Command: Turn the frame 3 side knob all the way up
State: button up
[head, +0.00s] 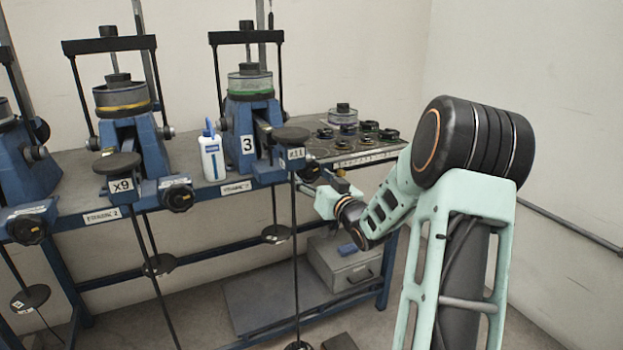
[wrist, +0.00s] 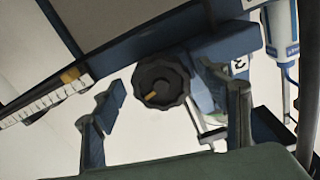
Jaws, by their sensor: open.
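Frame 3 (head: 250,120) is a blue lever frame with a "3" plate, standing on the bench. Its side knob (wrist: 162,82) is a dark, lobed wheel with a small orange mark on its lower left part, in the wrist view. In the head view the knob (head: 309,169) is small and partly covered by my gripper. My gripper (wrist: 161,84) is open, with one finger to the left and one to the right of the knob in the wrist view. The fingers look apart from it. In the head view my gripper (head: 325,183) is beside the bench's front edge.
A white bottle (head: 212,156) stands left of frame 3. A weight hanger (head: 291,136) with an "x11" label hangs in front, its rod near my gripper. Several dark rings lie on a mat (head: 347,152) at right. Frame 2's knob (head: 178,196) is further left.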

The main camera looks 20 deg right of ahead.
jog(key=c, duration=1.2)
jog(key=shift+o, duration=0.2)
jog(key=shift+m+p, duration=0.3)
jog(key=o, duration=1.2)
jog(key=shift+c, duration=0.2)
jog(key=s, duration=1.2)
jog(key=shift+d, duration=0.2)
